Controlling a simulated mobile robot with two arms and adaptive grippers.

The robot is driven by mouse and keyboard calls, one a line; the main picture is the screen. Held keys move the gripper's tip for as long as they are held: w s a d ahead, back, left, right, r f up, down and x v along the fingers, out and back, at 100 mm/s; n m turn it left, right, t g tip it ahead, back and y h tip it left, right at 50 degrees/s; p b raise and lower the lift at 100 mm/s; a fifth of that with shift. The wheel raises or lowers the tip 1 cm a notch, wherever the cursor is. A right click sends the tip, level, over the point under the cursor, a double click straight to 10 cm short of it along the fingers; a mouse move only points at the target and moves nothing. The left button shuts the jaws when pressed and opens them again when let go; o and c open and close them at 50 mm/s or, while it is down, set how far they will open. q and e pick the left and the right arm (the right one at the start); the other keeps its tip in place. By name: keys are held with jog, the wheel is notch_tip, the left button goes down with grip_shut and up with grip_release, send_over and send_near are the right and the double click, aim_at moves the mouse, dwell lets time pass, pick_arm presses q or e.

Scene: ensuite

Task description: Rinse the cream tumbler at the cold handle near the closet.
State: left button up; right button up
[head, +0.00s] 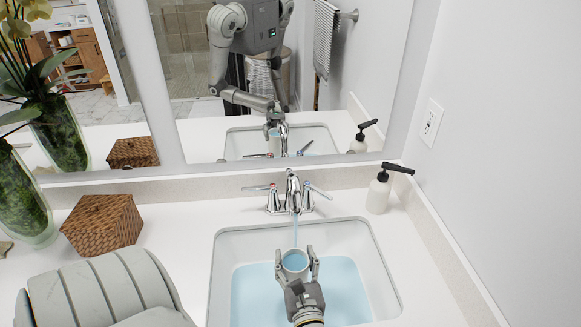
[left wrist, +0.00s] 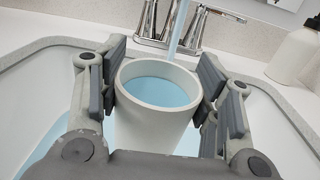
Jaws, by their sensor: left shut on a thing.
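My left gripper (head: 298,277) is shut on the cream tumbler (head: 294,262) over the sink basin (head: 222,262). In the left wrist view the tumbler (left wrist: 152,118) stands nearly upright between the gripper's pads (left wrist: 160,88) and has water inside. A stream of water (head: 295,230) runs from the faucet (head: 292,192) down to the tumbler. The faucet has a left handle (head: 258,188) with a red mark and a right handle (head: 318,190) with a bluish mark. Bluish water lies in the basin. My right gripper is not in view.
A soap dispenser (head: 379,192) with a black pump stands right of the faucet. A woven box (head: 103,224) and a glass vase (head: 22,205) with an orchid stand at left. A mirror (head: 330,90) rises behind the counter; a wall closes the right side.

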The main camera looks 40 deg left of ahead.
pick_arm(q)
jog(key=shift+r, duration=0.15)
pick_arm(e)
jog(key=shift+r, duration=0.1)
pick_arm(q)
jog(key=s+d+r+p, duration=0.3)
jog(key=r+p, duration=0.1)
jog(key=shift+s+d+p, duration=0.3)
jog(key=shift+s+p, duration=0.05)
jog(key=shift+p, duration=0.05)
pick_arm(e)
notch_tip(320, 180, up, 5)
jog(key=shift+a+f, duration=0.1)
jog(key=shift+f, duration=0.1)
